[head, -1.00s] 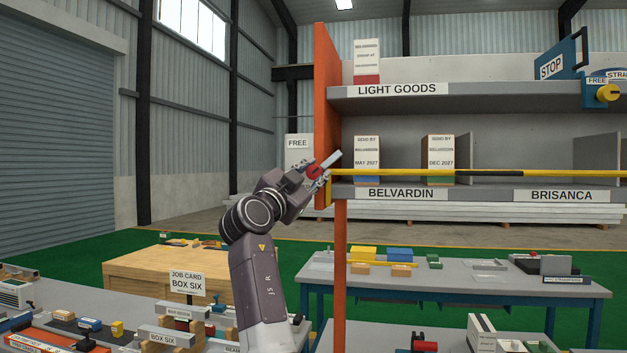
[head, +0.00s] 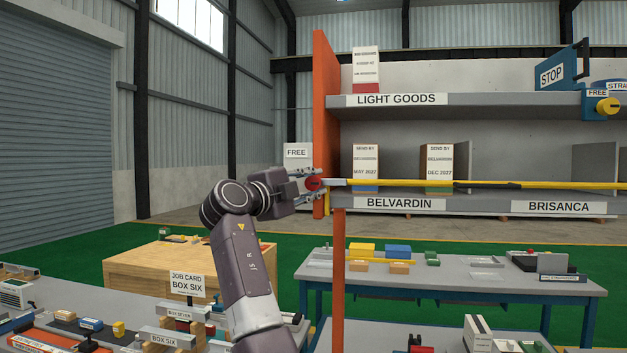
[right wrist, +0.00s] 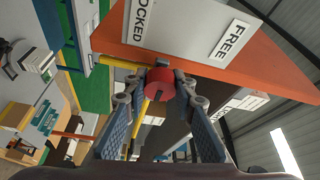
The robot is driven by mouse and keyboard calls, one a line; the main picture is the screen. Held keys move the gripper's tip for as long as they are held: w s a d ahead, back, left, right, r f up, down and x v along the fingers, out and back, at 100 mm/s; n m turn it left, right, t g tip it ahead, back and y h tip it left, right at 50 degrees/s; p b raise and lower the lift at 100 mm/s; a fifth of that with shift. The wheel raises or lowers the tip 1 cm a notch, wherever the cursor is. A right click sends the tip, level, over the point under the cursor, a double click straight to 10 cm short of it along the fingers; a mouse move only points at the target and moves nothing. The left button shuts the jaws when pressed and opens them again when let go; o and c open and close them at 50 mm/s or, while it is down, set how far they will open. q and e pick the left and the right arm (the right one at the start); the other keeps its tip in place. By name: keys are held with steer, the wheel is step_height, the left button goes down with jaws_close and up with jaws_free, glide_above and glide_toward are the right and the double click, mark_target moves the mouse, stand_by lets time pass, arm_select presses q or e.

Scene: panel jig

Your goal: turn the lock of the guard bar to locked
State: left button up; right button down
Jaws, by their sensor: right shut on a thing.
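The yellow guard bar (head: 420,184) runs across the front of the shelf rack. At its left end is the lock, a red knob (head: 313,184) with a grey lever (head: 333,182) that lies about level and points right. My right gripper (head: 312,183) is shut on the red knob. In the right wrist view the red knob (right wrist: 156,84) sits between the two fingers. A FREE sign (right wrist: 232,40) and a LOCKED sign (right wrist: 139,20), partly cut off, are on the panel beside it. In the head view only the FREE sign (head: 297,153) reads. My left gripper is not in view.
The orange rack upright (head: 326,100) stands right at the lock. Boxes (head: 366,165) stand on the shelf behind the bar. Another lock with a yellow knob (head: 608,106) is at the upper right. Tables with parts (head: 450,285) stand below.

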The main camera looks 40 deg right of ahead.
stand_by(0.5)
steer(key=c, duration=1.6)
jaws_free()
steer(key=shift+a, duration=0.1)
steer(key=v, duration=1.2)
steer(key=shift+w, duration=0.1)
